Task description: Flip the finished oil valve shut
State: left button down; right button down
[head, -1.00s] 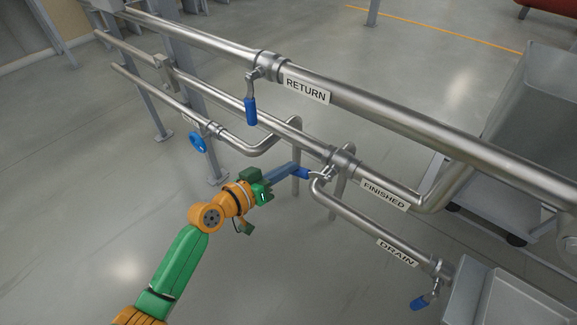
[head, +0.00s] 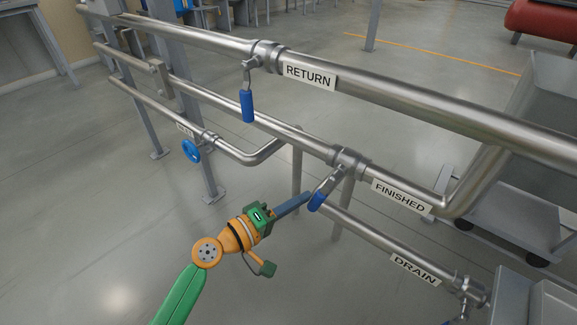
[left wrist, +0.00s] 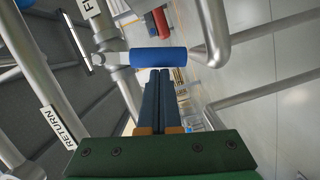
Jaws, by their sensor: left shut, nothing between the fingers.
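The finished oil valve (head: 346,160) sits on the middle pipe beside the FINISHED label (head: 401,196). Its lever with a blue grip (head: 317,201) slants down and to the left in the head view. My left gripper (head: 306,197) is shut and empty, its fingertips at the left side of this blue grip. In the left wrist view the blue grip (left wrist: 158,57) lies crosswise just beyond the closed fingers (left wrist: 158,74). Whether the tips touch it I cannot tell. My right gripper is not in view.
The RETURN valve's blue lever (head: 247,105) hangs from the upper pipe. The drain pipe (head: 370,232) runs below the finished pipe. Grey support posts stand behind. The floor (head: 90,220) at left is clear.

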pick_arm(q)
jog(key=shift+s+d+f+n+b, duration=0.45)
jog(key=shift+d+f+n, duration=0.1)
jog(key=shift+n, duration=0.35)
jog(key=shift+s+d+n, duration=0.1)
jog(key=shift+d+n, duration=0.1)
jog(key=shift+n, duration=0.2)
jog(key=shift+s+d+h, duration=0.15)
jog(key=shift+h, duration=0.15)
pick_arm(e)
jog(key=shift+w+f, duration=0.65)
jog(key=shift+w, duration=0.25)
pick_arm(q)
jog(key=shift+n, duration=0.3)
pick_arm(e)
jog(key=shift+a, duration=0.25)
